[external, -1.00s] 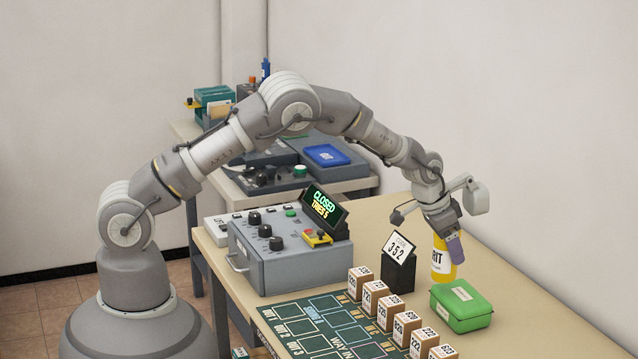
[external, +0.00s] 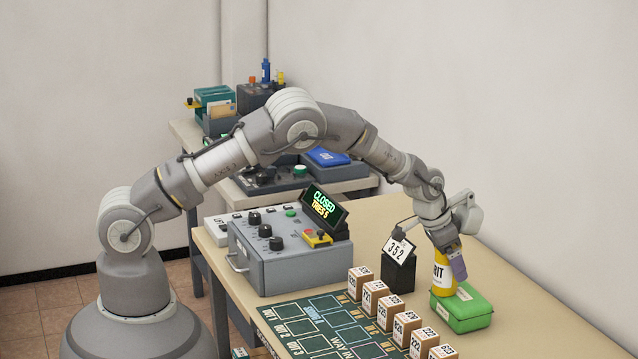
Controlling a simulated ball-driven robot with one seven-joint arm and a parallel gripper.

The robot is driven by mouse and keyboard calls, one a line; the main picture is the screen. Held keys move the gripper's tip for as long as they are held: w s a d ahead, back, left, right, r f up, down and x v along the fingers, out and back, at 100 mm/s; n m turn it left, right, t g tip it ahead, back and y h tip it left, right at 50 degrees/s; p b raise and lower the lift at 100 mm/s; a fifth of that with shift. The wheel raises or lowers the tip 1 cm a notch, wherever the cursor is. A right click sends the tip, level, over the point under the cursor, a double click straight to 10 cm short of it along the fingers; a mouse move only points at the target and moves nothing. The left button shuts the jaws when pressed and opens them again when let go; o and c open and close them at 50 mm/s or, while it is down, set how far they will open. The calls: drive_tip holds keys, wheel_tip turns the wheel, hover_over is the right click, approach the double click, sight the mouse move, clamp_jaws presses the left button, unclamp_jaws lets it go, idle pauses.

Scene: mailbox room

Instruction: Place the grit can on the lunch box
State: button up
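The grit can (external: 442,274) is a yellow cylinder with a white band and dark lettering. It is upright, at the left part of the top of the lunch box (external: 466,313), a green box with a white label. The can's bottom appears to meet the lid, but I cannot tell if it rests there fully. My gripper (external: 449,265) comes down from above, with its purple-grey finger against the can's right side. It is shut on the can. The other finger is hidden.
A black stand with a "352" card (external: 398,251) is close left of the can. Several numbered cartons (external: 388,313) line the green board (external: 300,318). A grey control box (external: 280,250) with a lit "CLOSED" display stands farther left. The table behind the lunch box is clear.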

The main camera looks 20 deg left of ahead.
drive_tip(key=shift+r, duration=0.1)
drive_tip(key=shift+r, duration=0.4)
drive_tip(key=p+v, duration=0.2)
drive_tip(key=v, duration=0.9)
drive_tip(key=w+a+r+n+t, duration=0.2)
drive_tip(key=w+a+r, duration=0.2)
drive_tip(key=a+r, duration=0.5)
drive_tip(key=w+a+r+n+t+h, duration=0.15)
drive_tip(key=w+a+r, duration=0.35)
drive_tip(key=r, duration=0.6)
drive_tip(key=w+a+r+n+t, duration=0.2)
drive_tip(key=w+a+r, duration=0.2)
drive_tip(key=a+r, duration=0.55)
drive_tip(key=s+a+r+n+t+y, duration=0.1)
drive_tip(key=s+a+r, duration=0.3)
drive_tip(key=a+r, duration=0.4)
drive_tip(key=s+a+r+n+t+y, duration=0.2)
drive_tip(key=s+a+r, duration=0.3)
drive_tip(key=a+r, duration=0.3)
drive_tip(key=s+a+r+n+t+y, duration=0.2)
drive_tip(key=s+a+r+t, duration=0.2)
drive_tip(key=a+r, duration=0.5)
wheel_tip(320, 180, up, 2)
drive_tip(key=shift+s+r, duration=0.1)
drive_tip(key=shift+s, duration=0.35)
drive_tip(key=shift+a, duration=0.1)
